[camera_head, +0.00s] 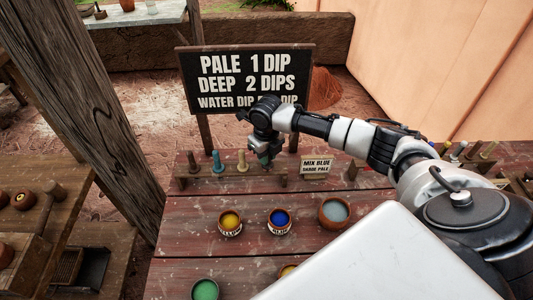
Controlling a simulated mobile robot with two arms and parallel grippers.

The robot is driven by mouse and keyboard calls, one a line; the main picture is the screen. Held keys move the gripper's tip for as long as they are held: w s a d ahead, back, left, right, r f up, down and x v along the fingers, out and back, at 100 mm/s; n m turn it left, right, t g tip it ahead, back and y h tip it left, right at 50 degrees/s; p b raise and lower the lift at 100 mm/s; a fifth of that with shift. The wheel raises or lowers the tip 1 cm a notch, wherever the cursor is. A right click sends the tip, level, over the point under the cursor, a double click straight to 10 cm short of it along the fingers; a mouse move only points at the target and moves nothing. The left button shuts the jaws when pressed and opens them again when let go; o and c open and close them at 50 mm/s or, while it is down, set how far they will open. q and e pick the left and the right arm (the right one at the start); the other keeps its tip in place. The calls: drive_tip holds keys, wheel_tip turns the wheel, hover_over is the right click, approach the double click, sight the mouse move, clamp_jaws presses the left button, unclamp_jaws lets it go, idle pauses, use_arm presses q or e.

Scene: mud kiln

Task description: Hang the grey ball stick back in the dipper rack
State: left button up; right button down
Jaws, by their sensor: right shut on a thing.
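The dipper rack (207,183) is a low wooden bar at the back of the red-brown table. A brown stick (193,161), a teal stick (217,161) and a tan stick (242,161) stand upright in it. My right gripper (264,161) points down over the rack's right end, just right of the tan stick. It is shut on the grey ball stick, of which only a small greenish-grey bit shows at the fingers. The stick's lower end and its contact with the rack are hidden. My left gripper is out of view.
Yellow (230,223), blue (280,221) and grey-filled (334,212) bowls stand in front of the rack, with a green bowl (205,290) nearer. A small sign (316,167) stands right of the rack. A large black sign (247,80) rises behind.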

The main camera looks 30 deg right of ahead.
drive_tip(key=shift+f, duration=0.15)
drive_tip(key=shift+f, duration=0.25)
idle(0.4)
drive_tip(key=c, duration=1)
unclamp_jaws()
drive_tip(key=shift+o, duration=0.6)
drive_tip(key=o, duration=0.4)
